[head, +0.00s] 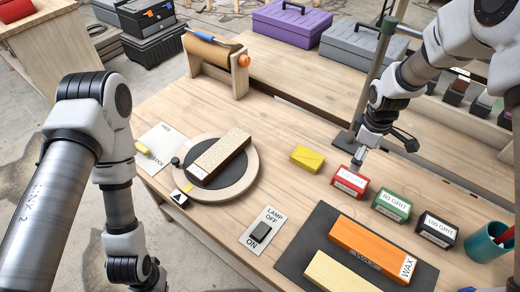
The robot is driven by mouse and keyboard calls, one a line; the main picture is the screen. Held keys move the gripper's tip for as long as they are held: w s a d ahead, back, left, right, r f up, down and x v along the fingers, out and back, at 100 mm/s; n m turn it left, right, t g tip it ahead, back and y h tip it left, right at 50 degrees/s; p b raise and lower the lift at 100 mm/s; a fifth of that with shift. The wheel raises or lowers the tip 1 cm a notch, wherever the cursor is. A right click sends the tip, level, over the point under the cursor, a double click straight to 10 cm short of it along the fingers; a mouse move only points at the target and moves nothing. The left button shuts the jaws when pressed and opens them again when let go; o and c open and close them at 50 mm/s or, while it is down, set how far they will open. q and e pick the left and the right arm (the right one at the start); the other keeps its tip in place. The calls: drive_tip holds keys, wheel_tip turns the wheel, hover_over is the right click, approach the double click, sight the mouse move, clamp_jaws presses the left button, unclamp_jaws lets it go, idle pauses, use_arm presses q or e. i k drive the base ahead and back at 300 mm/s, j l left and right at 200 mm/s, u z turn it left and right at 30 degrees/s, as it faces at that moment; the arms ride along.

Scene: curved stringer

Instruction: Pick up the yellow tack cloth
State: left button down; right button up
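A small yellow folded piece (307,157), which looks like the tack cloth, lies flat on the wooden workbench (290,115) near its middle. My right gripper (383,150) hangs above the bench to the right of it, close behind the red grit box. Its fingers are spread apart, with nothing seen between them, and it is apart from the yellow piece. My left arm comes down at the left edge of the bench. Its gripper is outside the picture.
Red (350,182), green (391,205) and black (437,229) grit boxes stand in a row at right. A round turntable (245,184) holds a wooden block. A dark mat (292,263) bears orange and pale blocks. A lamp switch (261,231), metal post (372,85) and teal cup (485,245) also stand here.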

sight(310, 161)
drive_tip(key=i+j+z, duration=0.15)
drive_tip(key=j, duration=0.2)
drive_tip(key=i+j+z, duration=0.1)
drive_tip(key=j, duration=0.3)
drive_tip(key=i+j+z, duration=0.15)
drive_tip(key=j, duration=0.25)
drive_tip(key=i, duration=0.05)
